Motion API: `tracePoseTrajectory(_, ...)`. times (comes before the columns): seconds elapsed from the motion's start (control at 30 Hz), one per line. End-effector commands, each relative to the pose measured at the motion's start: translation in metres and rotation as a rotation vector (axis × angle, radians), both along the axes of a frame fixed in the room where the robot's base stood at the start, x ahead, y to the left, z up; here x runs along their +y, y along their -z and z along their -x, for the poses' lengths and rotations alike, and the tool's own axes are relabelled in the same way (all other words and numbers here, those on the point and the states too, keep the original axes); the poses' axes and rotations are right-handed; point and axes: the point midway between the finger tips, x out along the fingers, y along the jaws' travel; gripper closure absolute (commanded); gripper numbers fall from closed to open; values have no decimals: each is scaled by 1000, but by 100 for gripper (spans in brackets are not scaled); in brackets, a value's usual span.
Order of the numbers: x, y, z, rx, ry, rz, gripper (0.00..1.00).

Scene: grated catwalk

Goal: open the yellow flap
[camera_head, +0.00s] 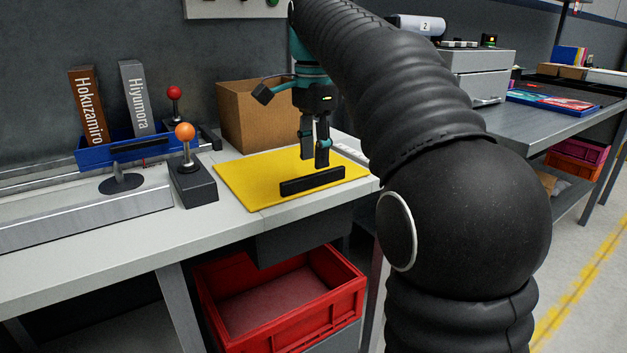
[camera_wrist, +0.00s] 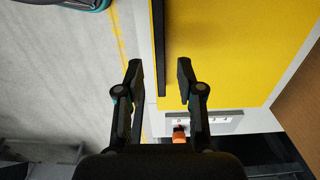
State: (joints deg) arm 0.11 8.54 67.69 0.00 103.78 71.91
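The yellow flap (camera_head: 240,183) lies flat on the grey bench, with a black bar handle (camera_head: 312,181) near its front edge. The flap fills much of the right side of the wrist view (camera_wrist: 232,50), where the handle (camera_wrist: 159,45) runs up between the finger lines. My gripper (camera_head: 314,159) is above the flap, pointing down, just behind the handle in the head view. Its two fingers are apart and empty, also in the wrist view (camera_wrist: 160,76). I cannot tell whether the fingertips are down at the handle's height.
A cardboard box (camera_head: 245,117) stands behind the flap. An orange-knobbed lever (camera_head: 186,150) and a blue tray (camera_head: 92,152) with two upright books are to the left. A red crate (camera_head: 290,327) sits below the bench. The floor at right is clear.

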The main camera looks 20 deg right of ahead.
Motion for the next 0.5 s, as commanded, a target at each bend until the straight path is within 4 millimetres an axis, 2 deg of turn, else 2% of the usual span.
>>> tracePoseTrajectory(0.03, 0, 11, 1, 2, 0, 0, 62)
tracePoseTrajectory(0.2, 0, 32, 0, 0, 0, 0, 62)
tracePoseTrajectory(0.5, 0, 43, 0, -1, 0, 0, 62)
